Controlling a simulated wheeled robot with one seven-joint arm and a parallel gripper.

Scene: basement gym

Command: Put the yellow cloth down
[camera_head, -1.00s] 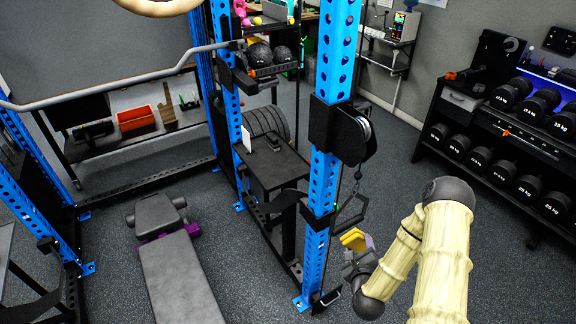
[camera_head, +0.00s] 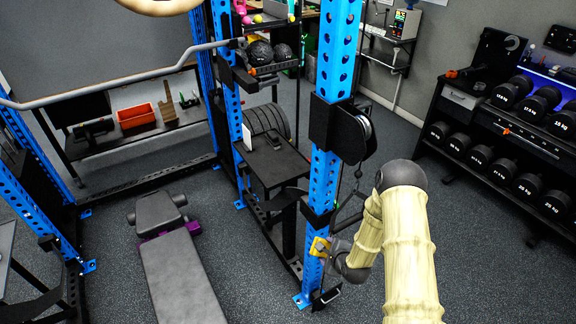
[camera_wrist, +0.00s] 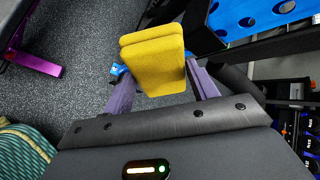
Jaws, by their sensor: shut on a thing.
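The yellow cloth (camera_wrist: 155,62) is folded into a thick pad and sits between the purple fingers of my gripper (camera_wrist: 160,90) in the wrist view. My gripper is shut on it and holds it in the air above the dark floor. In the head view the cloth (camera_head: 320,247) is a small yellow patch in front of the blue rack upright, at the tip of my gripper (camera_head: 328,246). My arm partly hides the gripper there. I cannot tell whether the cloth touches the upright.
A blue perforated upright (camera_head: 322,190) stands right by my gripper. A small black table (camera_head: 270,165) is behind it, with a small dark item on top. A bench (camera_head: 182,275) lies left. A dumbbell rack (camera_head: 500,150) stands right.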

